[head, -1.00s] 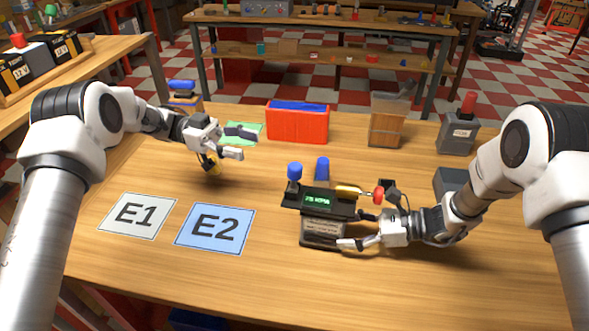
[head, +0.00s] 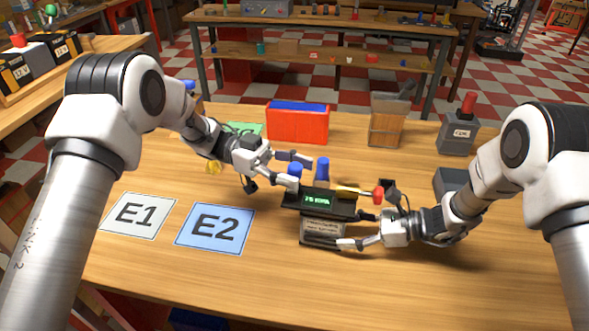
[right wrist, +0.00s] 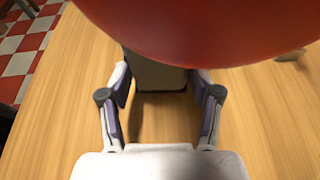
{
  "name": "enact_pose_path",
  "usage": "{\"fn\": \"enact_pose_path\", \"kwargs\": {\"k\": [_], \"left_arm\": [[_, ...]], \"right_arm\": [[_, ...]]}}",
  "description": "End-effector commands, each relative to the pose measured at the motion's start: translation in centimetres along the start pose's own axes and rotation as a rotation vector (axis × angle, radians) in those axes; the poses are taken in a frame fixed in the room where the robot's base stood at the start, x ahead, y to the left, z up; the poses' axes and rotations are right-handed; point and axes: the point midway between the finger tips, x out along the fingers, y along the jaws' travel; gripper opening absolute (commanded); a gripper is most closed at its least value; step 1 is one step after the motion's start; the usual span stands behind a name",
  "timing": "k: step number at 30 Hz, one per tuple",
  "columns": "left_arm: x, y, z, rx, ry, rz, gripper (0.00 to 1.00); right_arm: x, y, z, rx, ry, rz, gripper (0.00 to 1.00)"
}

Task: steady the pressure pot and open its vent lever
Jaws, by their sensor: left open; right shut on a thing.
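The pressure pot (head: 322,228) stands upright on the wooden table, a dark box with a green lit display (head: 317,198) and two blue knobs on top. A brass rod with a red ball end (head: 378,195) sticks out to its right; I take this for the vent lever. My right gripper (head: 354,231) is shut on the pot's body from the right. In the right wrist view the red ball (right wrist: 200,30) hides much of the pot (right wrist: 155,76) between the fingers. My left gripper (head: 303,171) is open, its fingers around or just above the left blue knob (head: 295,169).
A white E1 card (head: 137,214) and a blue E2 card (head: 214,229) lie at the left. Behind stand a red bin (head: 297,125), a wooden container (head: 386,128) and a grey box with a red top (head: 458,135). The front table is clear.

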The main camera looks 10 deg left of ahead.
Motion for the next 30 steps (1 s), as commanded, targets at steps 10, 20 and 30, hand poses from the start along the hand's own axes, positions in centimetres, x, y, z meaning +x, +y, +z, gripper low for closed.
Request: {"fn": "enact_pose_path", "kwargs": {"k": [10, 20, 30], "left_arm": [[-0.1, 0.0, 0.0, 0.001, 0.006, 0.000, 0.00], [-1.4, 0.3, 0.1, 0.066, 0.246, 0.006, 0.00], [-1.4, 0.3, 0.1, 0.066, 0.245, 0.006, 0.55]], "right_arm": [[0.0, 0.0, 0.0, 0.000, 0.000, 0.000, 0.33], [0.0, 0.0, 0.0, -0.001, 0.000, 0.000, 0.33], [0.0, 0.0, 0.0, -0.001, 0.000, 0.001, 0.33]]}}
